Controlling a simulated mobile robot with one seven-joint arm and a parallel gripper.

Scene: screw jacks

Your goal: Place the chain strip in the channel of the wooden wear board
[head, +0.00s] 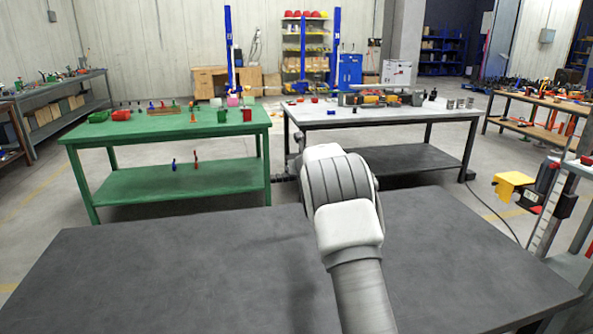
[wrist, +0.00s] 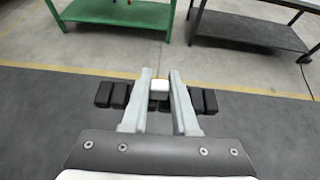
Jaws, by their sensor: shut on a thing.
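My gripper (wrist: 159,82) shows in the wrist view, its two pale fingers close together. Between and beside them is a row of black blocks, which looks like the chain strip (wrist: 120,95). It sticks out to the left and right of the fingers, held above the floor. A small pale block sits between the fingertips. In the head view my arm hides most of the gripper. A small brown piece on the green table, perhaps the wooden wear board (head: 165,110), lies near the table's far side; its channel is too small to make out.
The green table (head: 170,131) also bears red and green items and a small orange cone. A grey table (head: 385,116) with tools stands to its right. A bare dark table (head: 170,270) lies in front of me. Open floor lies between the tables.

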